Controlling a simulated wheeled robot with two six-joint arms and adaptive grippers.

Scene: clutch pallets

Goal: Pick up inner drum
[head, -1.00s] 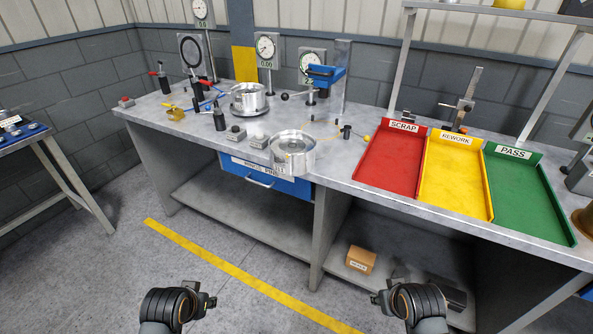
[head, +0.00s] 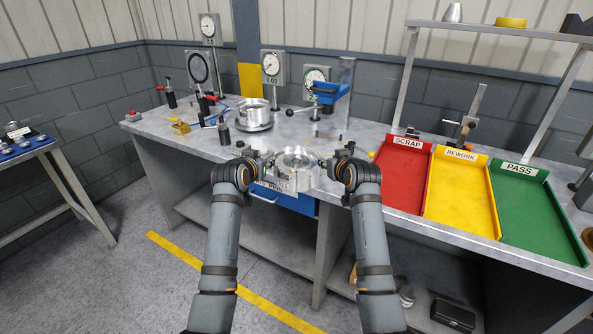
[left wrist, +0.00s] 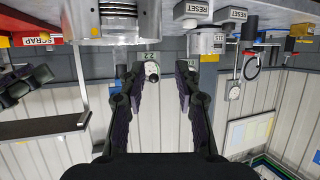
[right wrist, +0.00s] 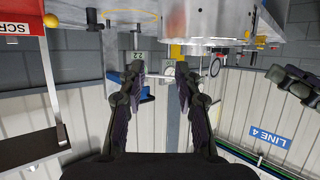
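A silver metal drum (head: 293,180) stands at the front edge of the bench in the head view. A second silver drum (head: 252,114) stands farther back on a round base; no label shows which is the inner drum. My left gripper (head: 262,157) is left of the front drum and my right gripper (head: 326,163) is right of it. The left wrist view shows the left fingers (left wrist: 157,75) apart and empty. The right wrist view shows the right fingers (right wrist: 160,76) apart and empty, with a shiny drum (right wrist: 212,24) at the top. Contact with the drum cannot be told.
Red (head: 397,192), yellow (head: 461,206) and green (head: 537,222) trays lie to the right on the bench. Dial gauges (head: 272,66) stand at the back. Small tools and a blue clamp (head: 327,92) surround the drums. A blue drawer (head: 300,197) is below the front drum.

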